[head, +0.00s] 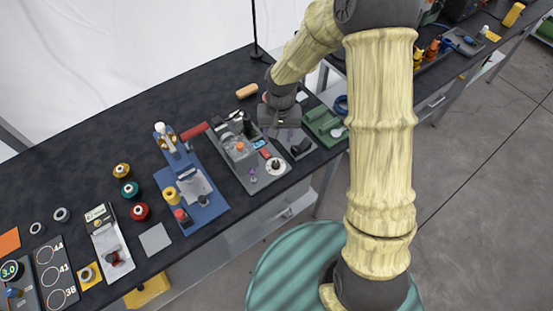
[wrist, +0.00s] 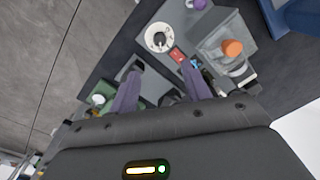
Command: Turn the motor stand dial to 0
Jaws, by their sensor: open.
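The motor stand is a grey base (head: 262,184) on the dark bench in the head view. Its dial is a round white disc (head: 274,166) with a dark centre knob, near the stand's front right corner. In the wrist view the dial (wrist: 160,38) lies ahead of the fingertips, with its dark pointer knob in the middle; its markings are too small to read. My gripper (head: 283,128) hangs above the stand's back right part, apart from the dial. In the wrist view its two purple-grey fingers (wrist: 162,78) are spread with nothing held between them.
The stand also carries an orange knob (wrist: 232,47), a red switch (wrist: 178,55) and a purple knob (head: 253,172). A green device (head: 323,124) sits to the right. A blue stand (head: 207,210) is to the left. The bench's front edge runs close to the dial.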

